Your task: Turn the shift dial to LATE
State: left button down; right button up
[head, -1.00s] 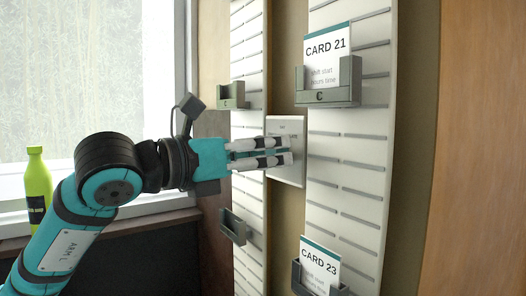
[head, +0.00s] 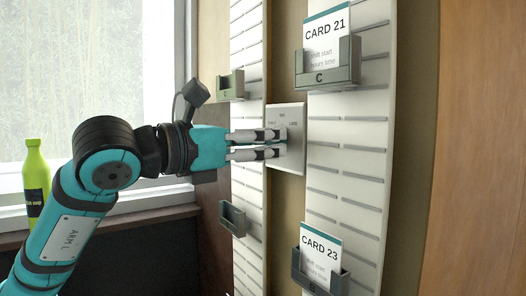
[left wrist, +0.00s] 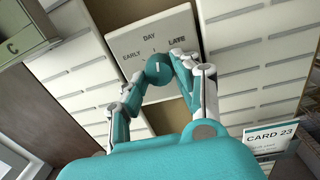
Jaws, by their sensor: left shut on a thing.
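The shift dial plate (head: 294,118) is a pale panel between two slotted card racks in the head view. In the left wrist view the plate (left wrist: 178,28) carries the words EARLY, DAY and LATE, with a line under LATE. The round teal dial (left wrist: 158,67) has a small white mark that points up, roughly toward DAY. My left gripper (head: 280,143) reaches the plate from the left and is shut on the dial. Its fingers lie either side of the dial in the left wrist view (left wrist: 168,80). The dial is hidden by the fingers in the head view. My right gripper is not in view.
A card holder with CARD 21 (head: 325,38) is above right of the plate, and CARD 23 (head: 320,248) is below right. Empty holders (head: 231,86) (head: 233,218) hang on the left rack. A green bottle (head: 36,185) stands by the window.

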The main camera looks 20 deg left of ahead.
pick_arm(q)
jog(key=shift+m+h+b, duration=0.3)
jog(key=shift+m+b, duration=1.5)
jog(key=shift+m, duration=1.9)
jog(key=c, duration=1)
grip_release()
jog(key=shift+o, duration=0.2)
jog(key=shift+a, duration=0.1)
jog(key=v, duration=1.2)
